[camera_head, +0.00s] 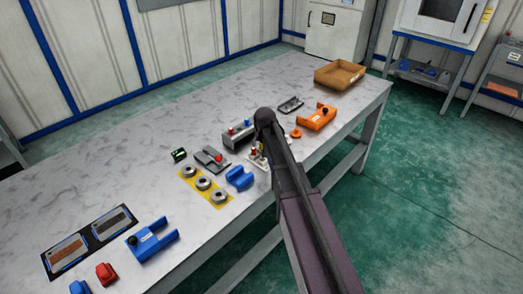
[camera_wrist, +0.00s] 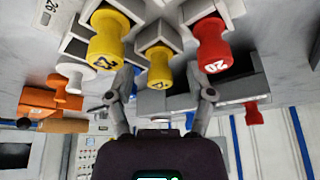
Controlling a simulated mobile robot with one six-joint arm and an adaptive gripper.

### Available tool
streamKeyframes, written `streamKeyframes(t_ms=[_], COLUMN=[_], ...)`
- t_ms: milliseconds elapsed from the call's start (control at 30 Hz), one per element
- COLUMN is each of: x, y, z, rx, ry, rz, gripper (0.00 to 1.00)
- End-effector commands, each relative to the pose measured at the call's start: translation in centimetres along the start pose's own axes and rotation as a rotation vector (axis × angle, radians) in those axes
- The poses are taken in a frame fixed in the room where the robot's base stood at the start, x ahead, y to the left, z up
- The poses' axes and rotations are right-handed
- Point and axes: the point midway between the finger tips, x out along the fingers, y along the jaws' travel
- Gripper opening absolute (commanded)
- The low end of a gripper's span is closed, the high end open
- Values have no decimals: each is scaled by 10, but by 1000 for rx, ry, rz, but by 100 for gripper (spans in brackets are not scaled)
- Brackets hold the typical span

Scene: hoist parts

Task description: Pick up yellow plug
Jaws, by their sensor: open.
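A yellow plug (camera_wrist: 159,68) sits in a grey square socket in the middle of the wrist view, between my fingers and beyond their tips. A larger yellow plug (camera_wrist: 107,45) with a number on it sits in a socket to its left. My gripper (camera_wrist: 160,92) is open and empty, with one finger on each side of the middle plug. In the head view my arm hides my gripper and most of the plugs; a small white block with red plugs (camera_head: 256,155) shows beside the arm.
In the wrist view, a red plug (camera_wrist: 211,46) marked 20 stands close right of the middle plug, and a white plug (camera_wrist: 75,72) stands at left. On the table, a grey block (camera_head: 239,135), an orange part (camera_head: 318,118) and a blue part (camera_head: 240,178) are nearby.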

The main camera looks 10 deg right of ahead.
Motion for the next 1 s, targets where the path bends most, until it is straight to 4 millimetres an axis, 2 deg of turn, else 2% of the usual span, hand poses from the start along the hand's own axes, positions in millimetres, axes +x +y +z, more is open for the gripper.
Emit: streamKeyframes(t_ms=[433,600,667,1000], x=[0,0,0,0], y=[0,0,0,0], z=[0,0,0,0], rx=[0,0,0,0], ry=[0,0,0,0], rz=[0,0,0,0], gripper=[69,19,4,3])
